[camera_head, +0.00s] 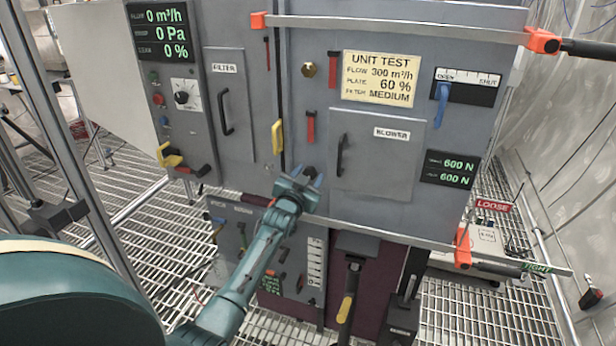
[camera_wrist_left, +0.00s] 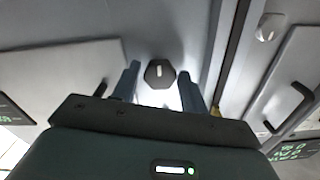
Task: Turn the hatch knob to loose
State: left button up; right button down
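The hatch knob looks like a dark knob (camera_head: 309,171) low on the grey cabinet front, left of the blower door. In the left wrist view it is a dark faceted knob (camera_wrist_left: 160,72) with a short pale mark. My left gripper (camera_head: 301,184) is at the knob and partly covers it in the head view. In the left wrist view its two fingers (camera_wrist_left: 160,85) stand apart on either side of the knob, with gaps showing. Whether they reach its depth is unclear. A red LOOSE sign (camera_head: 494,206) and a green TIGHT sign (camera_head: 546,268) show at lower right. My right gripper is not in view.
The blower door (camera_head: 378,165) with a black handle is right of the knob; the filter door (camera_head: 228,110) is left. A steel bar (camera_head: 395,235) with an orange end crosses below. A yellow handle (camera_head: 277,137) and red levers (camera_head: 311,127) stick out above.

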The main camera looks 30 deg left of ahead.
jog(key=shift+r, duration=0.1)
pick_arm(q)
jog(key=shift+s+d, duration=0.15)
jog(key=shift+s, duration=0.3)
jog(key=v, duration=1.2)
jog(key=shift+p, duration=0.35)
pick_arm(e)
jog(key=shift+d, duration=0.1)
pick_arm(q)
jog(key=shift+s, duration=0.1)
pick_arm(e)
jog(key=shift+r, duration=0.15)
pick_arm(q)
jog(key=s+d+f+m+g+h+p, duration=0.1)
jog(key=s+d+f+g+h+p, duration=0.2)
jog(key=s+d, duration=0.8)
jog(key=s+d+f+m+g+h+p, duration=0.1)
jog(key=s+d+f+g+h+p, duration=0.2)
jog(key=s+d+f, duration=0.4)
jog(key=s+d+g+h, duration=0.1)
jog(key=s+d, duration=0.4)
jog(key=shift+f, duration=0.4)
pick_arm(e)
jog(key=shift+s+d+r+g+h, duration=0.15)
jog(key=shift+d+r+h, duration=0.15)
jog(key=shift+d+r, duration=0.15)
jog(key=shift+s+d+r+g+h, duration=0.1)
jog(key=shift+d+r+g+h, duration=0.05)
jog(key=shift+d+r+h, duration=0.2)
